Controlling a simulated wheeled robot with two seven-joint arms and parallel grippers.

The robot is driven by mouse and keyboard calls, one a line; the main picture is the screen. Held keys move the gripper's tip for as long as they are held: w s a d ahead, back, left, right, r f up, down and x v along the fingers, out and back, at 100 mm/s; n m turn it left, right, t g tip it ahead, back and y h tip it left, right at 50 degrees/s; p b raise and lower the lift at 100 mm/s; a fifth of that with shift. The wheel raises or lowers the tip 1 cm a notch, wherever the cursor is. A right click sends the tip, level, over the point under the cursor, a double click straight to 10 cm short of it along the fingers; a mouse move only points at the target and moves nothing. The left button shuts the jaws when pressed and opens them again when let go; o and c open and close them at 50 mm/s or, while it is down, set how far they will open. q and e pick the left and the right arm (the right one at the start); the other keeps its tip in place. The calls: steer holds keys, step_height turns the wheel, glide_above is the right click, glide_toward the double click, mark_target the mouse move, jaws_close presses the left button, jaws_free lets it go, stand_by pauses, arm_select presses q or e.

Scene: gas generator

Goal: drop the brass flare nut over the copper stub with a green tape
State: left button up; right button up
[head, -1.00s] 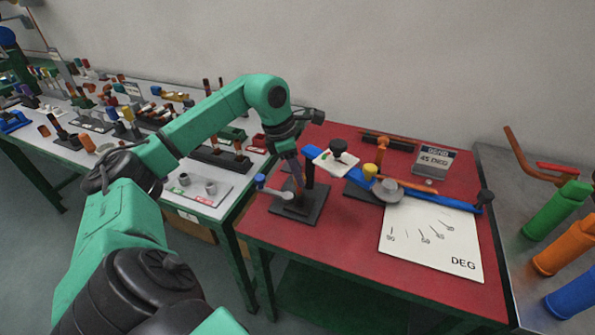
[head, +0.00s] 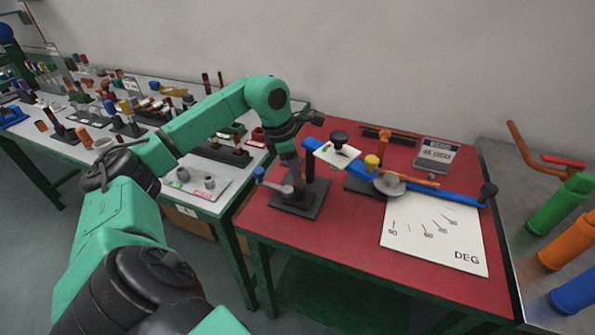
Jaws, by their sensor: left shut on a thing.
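My left gripper (head: 292,168) points down at the left side of the red table, over a small black stand. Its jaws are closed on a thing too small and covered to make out. The brass flare nut is not clearly visible. No copper stub with green tape can be told apart; the stand's middle is partly hidden by the gripper. A white plate (head: 345,155) with a small green mark and a black knob lies just right of the gripper. My right gripper is not in view.
The black stand (head: 312,206) carries a blue-ended crank (head: 260,173). A crowded grey table stands left. The red table's front is clear.

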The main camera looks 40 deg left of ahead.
arm_select(q)
steer(key=shift+f+b, duration=0.3)
steer(key=shift+f, duration=0.25)
steer(key=o, duration=0.9)
steer(key=shift+o, duration=0.2)
steer(key=shift+r, duration=0.15)
steer(key=p+v, duration=0.2)
steer(key=v, duration=1.2)
steer(key=shift+s, duration=0.15)
steer(key=shift+r, duration=0.1)
